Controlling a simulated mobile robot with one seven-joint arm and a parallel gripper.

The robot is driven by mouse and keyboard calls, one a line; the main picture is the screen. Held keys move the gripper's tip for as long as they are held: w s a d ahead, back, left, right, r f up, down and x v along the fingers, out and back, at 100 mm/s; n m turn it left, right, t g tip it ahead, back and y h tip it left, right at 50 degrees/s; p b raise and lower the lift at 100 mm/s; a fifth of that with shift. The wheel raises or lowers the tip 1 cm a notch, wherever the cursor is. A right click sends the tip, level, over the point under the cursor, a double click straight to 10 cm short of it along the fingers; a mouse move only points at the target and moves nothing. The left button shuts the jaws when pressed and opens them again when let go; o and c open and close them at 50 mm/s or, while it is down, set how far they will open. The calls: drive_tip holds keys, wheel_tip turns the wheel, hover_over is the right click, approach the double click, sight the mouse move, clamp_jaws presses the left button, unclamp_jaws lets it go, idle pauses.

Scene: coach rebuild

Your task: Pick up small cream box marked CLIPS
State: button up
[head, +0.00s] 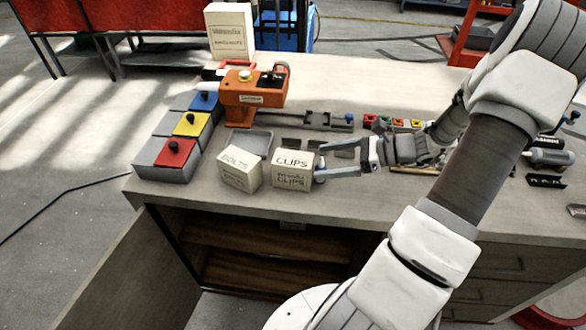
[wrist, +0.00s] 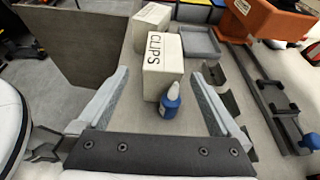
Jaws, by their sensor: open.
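The small cream box marked CLIPS (head: 291,172) stands upright near the front edge of the workbench, just right of a similar cream box marked BOLTS (head: 240,170). In the wrist view the CLIPS box (wrist: 163,66) is ahead of my gripper (wrist: 164,82), around the line of its fingertips. My gripper (head: 318,163) is open, with nothing gripped, and reaches in from the right. A small blue bottle with a pale tip (wrist: 170,103) stands between the open fingers, in front of the box. In the head view the fingers overlap the box's right side, so contact cannot be told.
A grey tray (head: 250,143) lies behind the boxes. The bench front edge is close. An open cabinet door (head: 105,260) hangs below.

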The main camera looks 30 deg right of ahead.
sight(311, 162)
drive_tip(key=x, duration=0.9)
drive_tip(key=shift+w+r+p, duration=0.25)
drive_tip(key=shift+w+p, duration=0.1)
drive_tip(key=c, duration=1.5)
